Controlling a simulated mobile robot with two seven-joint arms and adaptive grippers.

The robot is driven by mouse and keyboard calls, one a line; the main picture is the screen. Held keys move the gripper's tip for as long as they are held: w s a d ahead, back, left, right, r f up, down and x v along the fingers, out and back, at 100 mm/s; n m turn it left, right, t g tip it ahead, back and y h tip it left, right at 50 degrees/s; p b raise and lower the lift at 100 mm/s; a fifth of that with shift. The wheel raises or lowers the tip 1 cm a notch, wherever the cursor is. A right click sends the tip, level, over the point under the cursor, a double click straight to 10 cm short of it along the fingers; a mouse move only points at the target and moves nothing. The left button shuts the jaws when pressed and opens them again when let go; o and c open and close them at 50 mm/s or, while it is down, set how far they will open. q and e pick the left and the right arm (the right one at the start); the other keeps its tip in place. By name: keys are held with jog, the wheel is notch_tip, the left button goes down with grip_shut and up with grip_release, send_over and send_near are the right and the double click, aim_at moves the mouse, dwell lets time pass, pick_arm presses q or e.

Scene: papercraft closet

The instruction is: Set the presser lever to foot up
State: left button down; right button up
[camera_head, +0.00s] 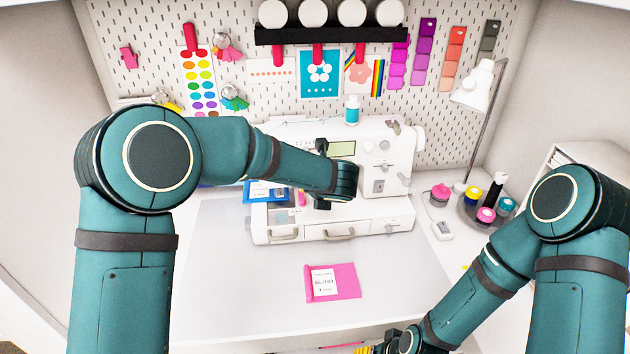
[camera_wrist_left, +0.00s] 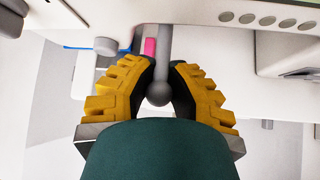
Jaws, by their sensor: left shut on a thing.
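The white sewing machine (camera_head: 380,150) stands at the back of the desk, facing me. In the left wrist view a grey presser lever (camera_wrist_left: 163,45) with a round ball end comes out of the machine towards the camera. The yellow-and-black fingers of my left gripper (camera_wrist_left: 163,75) are closed around the lever, one on each side, near its ball. In the head view my left wrist hides the lever and these fingers. I cannot tell whether the lever is up or down. My right gripper (camera_head: 384,347) shows only in part at the bottom edge, low and away from the machine.
A pink fabric piece with a white label (camera_head: 345,282) lies on the desk before the machine. A dark round tray (camera_head: 478,208) of colourful jars and a white lamp (camera_head: 474,85) stand at the right. A pegboard with a black shelf (camera_head: 330,35) is behind. The desk's front left is clear.

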dwell(0.4)
pick_arm(q)
jog(key=c, duration=0.9)
grip_release()
jog(key=shift+o, duration=0.2)
jog(key=shift+s+r, duration=0.1)
jog(key=v, duration=1.2)
